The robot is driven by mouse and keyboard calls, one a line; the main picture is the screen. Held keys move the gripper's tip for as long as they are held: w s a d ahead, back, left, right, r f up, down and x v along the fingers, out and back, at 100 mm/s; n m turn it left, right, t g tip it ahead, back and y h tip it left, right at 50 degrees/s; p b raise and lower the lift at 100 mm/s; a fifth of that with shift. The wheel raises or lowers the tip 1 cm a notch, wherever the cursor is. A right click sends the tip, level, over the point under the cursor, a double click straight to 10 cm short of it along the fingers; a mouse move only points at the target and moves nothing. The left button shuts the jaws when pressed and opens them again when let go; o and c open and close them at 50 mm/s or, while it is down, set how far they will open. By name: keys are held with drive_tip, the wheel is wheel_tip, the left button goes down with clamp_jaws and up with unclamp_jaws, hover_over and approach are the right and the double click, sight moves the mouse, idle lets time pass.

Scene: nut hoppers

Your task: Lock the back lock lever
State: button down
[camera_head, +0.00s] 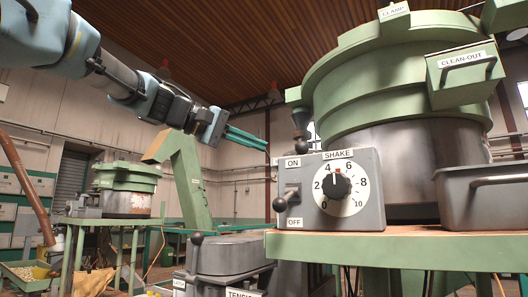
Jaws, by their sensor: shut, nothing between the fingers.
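My gripper (266,145) reaches in from the upper left, and its two thin teal fingers are shut together with nothing held. My gripper touches none of these.
A grey SHAKE box (371,209) with a dial and an ON/OFF ball lever (282,203) sits on the green stand (400,243). A grey bin (480,197) is at right. A second green hopper (128,179) stands farther back left.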

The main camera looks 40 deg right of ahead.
drive_tip(key=b+v, duration=0.1)
drive_tip(key=v, duration=0.5)
drive_tip(key=shift+a+r, duration=0.25)
drive_tip(key=shift+a, duration=0.1)
drive_tip(key=shift+w, duration=0.1)
drive_tip(key=w+a+f+n+t+y+p, duration=0.1)
drive_tip(key=w+a+f+n+t+y, duration=0.1)
drive_tip(key=w+f, duration=0.5)
drive_tip(key=w+a+f+n+t+y+p, duration=0.1)
drive_tip(key=w+a+f+n+t, duration=0.2)
drive_tip(key=f, duration=0.5)
drive_tip(key=w+a+f+n+t+y, duration=0.1)
drive_tip(key=w+a+f+y, duration=0.15)
drive_tip(key=a+f, duration=0.35)
drive_tip(key=w+a+f+n+t+y, duration=0.15)
drive_tip(key=w+a+f, duration=0.25)
drive_tip(key=f, duration=0.4)
drive_tip(key=s+a+f+y+p, duration=0.2)
drive_tip(key=s+a+f+y, duration=0.1)
drive_tip(key=a+f, duration=0.8)
drive_tip(key=s+a+f+m+g+y+p, duration=0.1)
drive_tip(key=s+a+f+y, duration=0.3)
drive_tip(key=a+f, duration=0.7)
drive_tip(key=s+a+p, duration=0.1)
drive_tip(key=s+a, duration=0.1)
drive_tip(key=a, duration=0.2)
drive_tip(key=shift+s+a+y, duration=0.2)
drive_tip(key=shift+y, duration=0.1)
